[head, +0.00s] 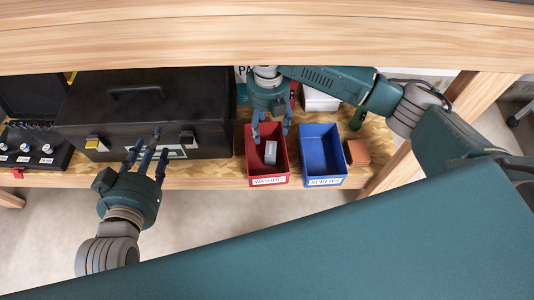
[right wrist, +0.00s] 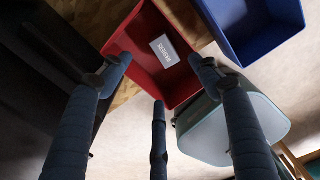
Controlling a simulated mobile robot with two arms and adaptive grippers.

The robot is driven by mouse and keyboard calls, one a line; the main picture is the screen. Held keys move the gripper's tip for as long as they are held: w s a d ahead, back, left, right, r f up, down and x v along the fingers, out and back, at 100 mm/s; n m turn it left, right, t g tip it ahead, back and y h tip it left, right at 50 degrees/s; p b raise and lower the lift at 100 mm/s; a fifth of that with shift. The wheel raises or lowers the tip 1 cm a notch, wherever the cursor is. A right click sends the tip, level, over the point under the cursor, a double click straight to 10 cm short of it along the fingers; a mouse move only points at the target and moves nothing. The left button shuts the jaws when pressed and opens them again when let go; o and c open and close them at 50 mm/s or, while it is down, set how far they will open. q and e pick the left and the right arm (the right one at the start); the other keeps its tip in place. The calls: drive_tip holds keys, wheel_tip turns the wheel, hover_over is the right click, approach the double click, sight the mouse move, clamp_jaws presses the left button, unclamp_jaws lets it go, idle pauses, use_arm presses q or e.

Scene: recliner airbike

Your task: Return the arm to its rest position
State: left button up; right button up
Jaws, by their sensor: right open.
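My right arm reaches in from the right in the head view. My right gripper (head: 271,128) points down over the red bin (head: 251,165), its fingers spread and empty. In the right wrist view, the spread fingers (right wrist: 158,85) show with the red bin (right wrist: 125,40) beyond them. A small grey-white box (head: 270,152) lies in the red bin, apart from the fingers; it also shows in the right wrist view (right wrist: 168,48). My left gripper (head: 145,145) has its fingers spread and holds nothing visible, in front of the black toolbox.
A blue bin (head: 321,152) stands right of the red one, with a brown block (head: 357,152) beside it. A black toolbox (head: 150,105) and an open black case (head: 30,140) stand to the left. A wooden beam (head: 260,35) crosses above the shelf.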

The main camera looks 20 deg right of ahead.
drive_tip(key=shift+r, duration=0.8)
